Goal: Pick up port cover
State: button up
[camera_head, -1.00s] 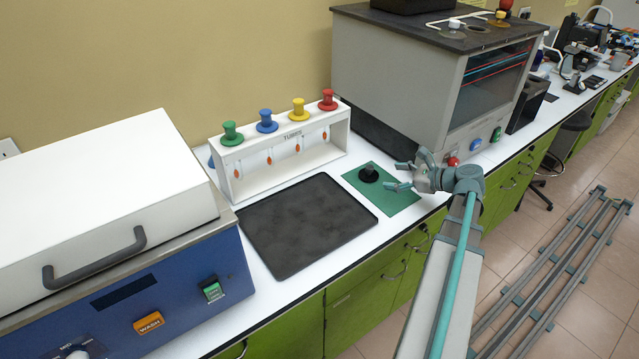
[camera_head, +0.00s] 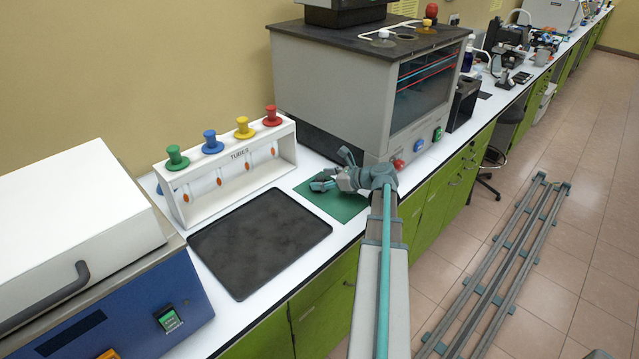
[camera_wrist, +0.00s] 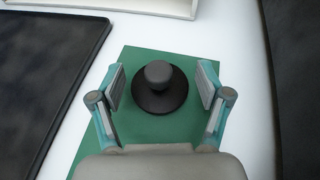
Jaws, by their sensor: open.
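The port cover (camera_wrist: 159,92) is a black disc with a round grey-black knob on top. It rests on a green mat (camera_wrist: 145,131). In the wrist view my gripper (camera_wrist: 160,80) is open, with one finger on the left and one on the right of the cover. A gap shows between each finger and the disc. In the head view my gripper (camera_head: 330,172) is low over the green mat (camera_head: 347,207), and the cover is mostly hidden by the fingers there.
A dark tray (camera_head: 258,245) lies left of the mat. A white tube rack (camera_head: 228,175) with coloured knobs stands behind it. A large grey machine (camera_head: 335,85) stands behind the mat, its red button (camera_head: 399,164) near my gripper. A blue-and-white washer (camera_head: 100,300) stands at left.

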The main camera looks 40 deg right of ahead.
aim_at(314, 180)
jog(key=shift+p+x, duration=0.35)
jog(key=shift+x, duration=1.6)
jog(key=shift+s, duration=0.1)
grip_shut()
